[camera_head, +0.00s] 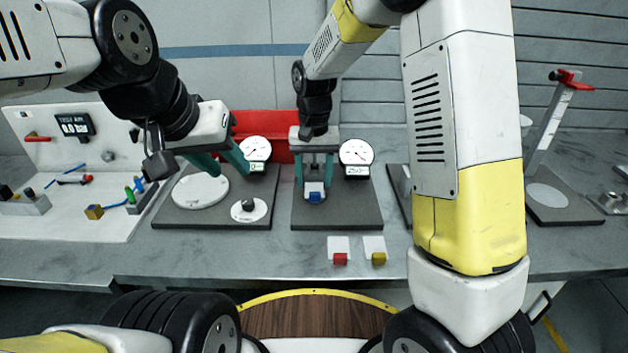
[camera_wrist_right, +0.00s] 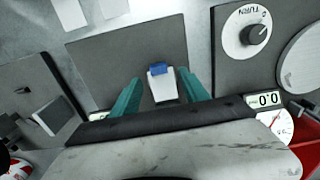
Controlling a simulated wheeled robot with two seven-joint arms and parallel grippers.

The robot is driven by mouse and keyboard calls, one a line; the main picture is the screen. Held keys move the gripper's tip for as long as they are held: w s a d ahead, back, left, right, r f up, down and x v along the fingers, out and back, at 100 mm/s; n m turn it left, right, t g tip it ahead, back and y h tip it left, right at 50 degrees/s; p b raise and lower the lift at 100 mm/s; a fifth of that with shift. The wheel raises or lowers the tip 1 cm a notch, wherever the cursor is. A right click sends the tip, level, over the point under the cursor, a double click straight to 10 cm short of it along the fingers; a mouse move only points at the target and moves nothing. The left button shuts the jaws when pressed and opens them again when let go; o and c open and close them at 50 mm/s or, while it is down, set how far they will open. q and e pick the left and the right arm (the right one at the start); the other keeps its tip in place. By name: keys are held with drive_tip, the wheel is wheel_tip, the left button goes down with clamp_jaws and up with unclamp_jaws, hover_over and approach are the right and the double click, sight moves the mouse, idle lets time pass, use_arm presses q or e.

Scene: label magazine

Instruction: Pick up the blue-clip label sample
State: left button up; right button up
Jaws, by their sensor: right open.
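The blue-clip label sample (camera_head: 314,188) is a small white label with a blue clip, on the dark grey plate (camera_head: 350,212) in the middle of the bench. It also shows in the right wrist view (camera_wrist_right: 162,84), between the teal fingers. My right gripper (camera_head: 314,182) points down over it, with one finger on each side. The fingers stand apart, with visible gaps to the label; in the wrist view the gripper (camera_wrist_right: 161,90) is open. My left gripper (camera_head: 230,170) is over the left plate, its teal fingers apart and nothing seen between them.
A red-clip sample (camera_head: 340,250) and a yellow-clip sample (camera_head: 375,250) lie in front of the plate. The left plate (camera_head: 180,215) bears a white disc (camera_head: 200,190) and a black knob (camera_head: 248,205). Dial gauges (camera_head: 356,153) stand behind. A red-topped stand (camera_head: 545,135) is at right.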

sight(314, 186)
drive_tip(key=shift+w+f, duration=0.15)
drive_tip(key=shift+f, duration=1.75)
clamp_jaws()
drive_tip(key=shift+r, duration=0.15)
